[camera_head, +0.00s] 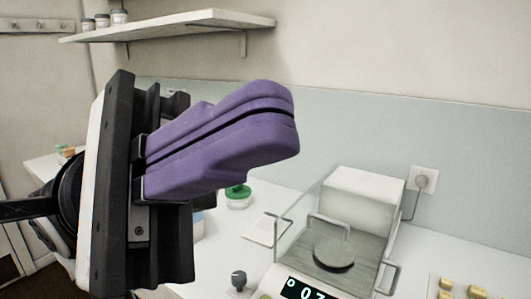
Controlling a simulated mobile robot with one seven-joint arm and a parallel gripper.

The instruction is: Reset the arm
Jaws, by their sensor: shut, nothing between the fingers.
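My gripper (291,117) is large in the left and middle of the head view. Its two purple fingers lie together with only a thin dark seam between them. Nothing is held between them. The fingers point right and slightly up, in the air above the white counter. The gripper's black and white body hides part of the counter behind it.
A balance (333,255) with clear walls and a lit display stands on the counter at lower right. A green-lidded jar (238,196) is behind the fingers. Yellow blocks (446,284) lie at the right corner. A wall shelf (180,26) with jars is above.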

